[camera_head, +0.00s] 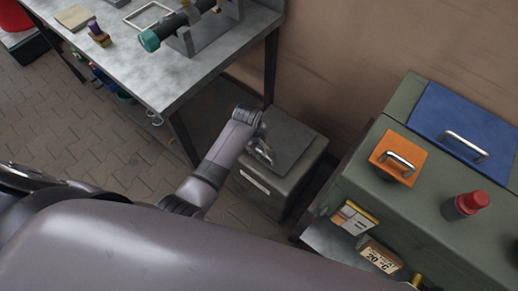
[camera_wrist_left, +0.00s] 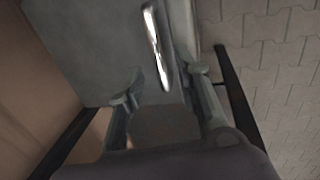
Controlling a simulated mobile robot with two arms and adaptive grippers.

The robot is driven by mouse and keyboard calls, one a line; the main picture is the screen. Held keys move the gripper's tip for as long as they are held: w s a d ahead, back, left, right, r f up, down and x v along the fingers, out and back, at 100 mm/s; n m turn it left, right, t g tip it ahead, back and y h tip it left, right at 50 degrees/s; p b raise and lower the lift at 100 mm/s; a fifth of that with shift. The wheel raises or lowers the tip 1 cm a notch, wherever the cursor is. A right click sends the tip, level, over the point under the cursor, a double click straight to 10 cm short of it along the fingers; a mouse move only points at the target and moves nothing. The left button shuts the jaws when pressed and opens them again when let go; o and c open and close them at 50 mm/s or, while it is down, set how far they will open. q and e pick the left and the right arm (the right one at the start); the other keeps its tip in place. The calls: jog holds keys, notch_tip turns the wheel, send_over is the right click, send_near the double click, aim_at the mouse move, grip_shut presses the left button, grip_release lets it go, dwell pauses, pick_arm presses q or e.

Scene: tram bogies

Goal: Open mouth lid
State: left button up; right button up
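A low grey box (camera_head: 262,185) with a flat dark grey lid (camera_head: 296,142) stands between the workbench and a green cabinet. My left gripper (camera_head: 263,153) is over the near left part of this lid. In the left wrist view the gripper (camera_wrist_left: 164,84) is open, with its fingers spread, and a shiny bar handle (camera_wrist_left: 153,38) on a grey surface lies ahead, roughly between the fingertips. I cannot tell whether they touch. An orange lid (camera_head: 388,170) with a metal handle and a blue lid (camera_head: 440,112) with a handle lie flat on the cabinet. My right gripper is not in view.
The green cabinet (camera_head: 400,215) at the right carries a red button (camera_head: 470,202) and a "20 °C" sign (camera_head: 380,257). A metal workbench (camera_head: 175,82) with a teal-ended cylinder (camera_head: 149,41) stands at the upper left. The paved floor (camera_head: 115,150) at the left is open.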

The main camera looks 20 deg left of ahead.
pick_arm(q)
jog(key=shift+w+d+f, duration=0.1)
jog(key=shift+w+f, duration=0.1)
jog(key=shift+f, duration=0.85)
jog(key=shift+c, duration=0.3)
grip_shut()
